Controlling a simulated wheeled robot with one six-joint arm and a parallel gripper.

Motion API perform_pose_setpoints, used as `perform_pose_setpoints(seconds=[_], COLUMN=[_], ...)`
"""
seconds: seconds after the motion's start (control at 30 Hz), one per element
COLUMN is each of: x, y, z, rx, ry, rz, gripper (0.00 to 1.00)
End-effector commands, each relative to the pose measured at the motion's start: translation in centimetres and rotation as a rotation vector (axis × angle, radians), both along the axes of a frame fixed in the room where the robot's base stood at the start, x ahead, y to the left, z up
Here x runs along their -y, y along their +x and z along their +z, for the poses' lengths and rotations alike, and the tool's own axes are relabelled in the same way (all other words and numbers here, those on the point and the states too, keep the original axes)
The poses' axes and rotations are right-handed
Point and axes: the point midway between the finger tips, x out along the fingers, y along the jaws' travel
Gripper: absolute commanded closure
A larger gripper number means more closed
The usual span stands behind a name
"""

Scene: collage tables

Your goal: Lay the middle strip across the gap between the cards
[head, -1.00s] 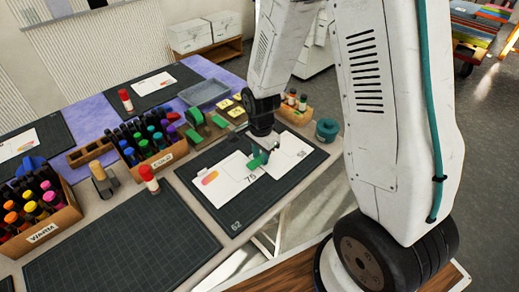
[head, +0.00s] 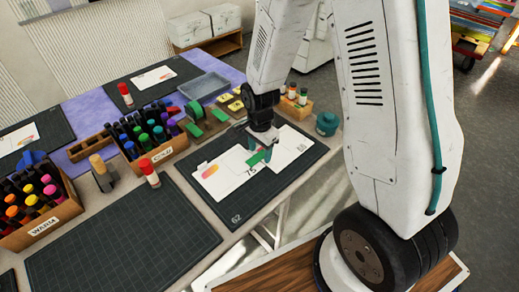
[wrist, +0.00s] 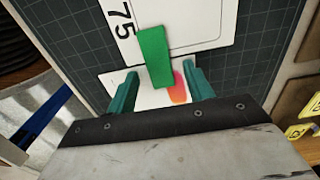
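In the wrist view the strip (wrist: 154,55) reaches from the card marked "75" (wrist: 190,30) over the gap onto the other card (wrist: 150,97), slightly tilted. My gripper (head: 260,151) is low over the gap. In the wrist view its teal fingers (wrist: 162,76) are spread, one each side of the strip's near end, with space between. I cannot tell the strip's exact height.
Left of the mat stand a red-capped glue stick (head: 149,173), a box of cool markers (head: 160,150) and a box of warm markers (head: 40,222). The front left mat (head: 120,245) is bare.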

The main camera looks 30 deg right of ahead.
Motion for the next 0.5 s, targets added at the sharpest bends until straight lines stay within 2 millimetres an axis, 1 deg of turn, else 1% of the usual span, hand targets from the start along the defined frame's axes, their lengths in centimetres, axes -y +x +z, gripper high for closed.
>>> perform_pose_setpoints(seconds=[0.27,0.37,0.5], x=[0.0,0.0,0.0], y=[0.0,0.1,0.1], z=[0.3,1.3,3.7], rx=[0.002,0.003,0.006], ry=[0.001,0.000,0.000], rz=[0.000,0.000,0.000], gripper=[0.49,0.49,0.49])
